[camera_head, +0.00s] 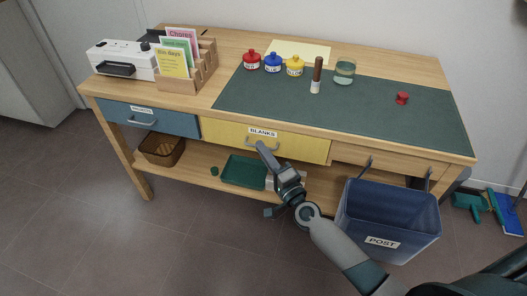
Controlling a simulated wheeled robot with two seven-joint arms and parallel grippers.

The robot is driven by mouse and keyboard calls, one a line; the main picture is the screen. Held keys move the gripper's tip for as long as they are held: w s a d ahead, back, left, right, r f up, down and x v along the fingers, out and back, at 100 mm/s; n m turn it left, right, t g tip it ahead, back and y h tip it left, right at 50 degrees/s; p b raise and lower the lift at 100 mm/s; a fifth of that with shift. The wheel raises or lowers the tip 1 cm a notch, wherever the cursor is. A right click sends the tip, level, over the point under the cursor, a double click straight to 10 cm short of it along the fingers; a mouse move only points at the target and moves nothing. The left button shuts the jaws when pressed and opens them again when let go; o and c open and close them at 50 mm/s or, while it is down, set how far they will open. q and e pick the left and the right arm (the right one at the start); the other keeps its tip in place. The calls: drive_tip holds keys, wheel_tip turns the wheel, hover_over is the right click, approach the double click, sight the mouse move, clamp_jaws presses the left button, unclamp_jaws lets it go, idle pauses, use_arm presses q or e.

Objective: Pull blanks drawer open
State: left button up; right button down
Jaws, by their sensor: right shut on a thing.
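The blanks drawer (226,134) has a yellow front with a white BLANKS label (263,132) and a grey bar handle (275,145). It sits under the middle of the wooden desk. Its front looks about level with the desk edge; I cannot tell whether it stands out slightly. My right gripper (263,148) reaches in from the lower right and is shut on the drawer handle, hiding part of it. My left gripper is not in view.
A blue drawer (174,122) is at left. A blue POST bin (395,215) stands close to my right arm. A green tray (237,170) lies on the lower shelf (205,176). Paint jars, a brown-topped marker and a glass stand on the desktop. The floor at front left is clear.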

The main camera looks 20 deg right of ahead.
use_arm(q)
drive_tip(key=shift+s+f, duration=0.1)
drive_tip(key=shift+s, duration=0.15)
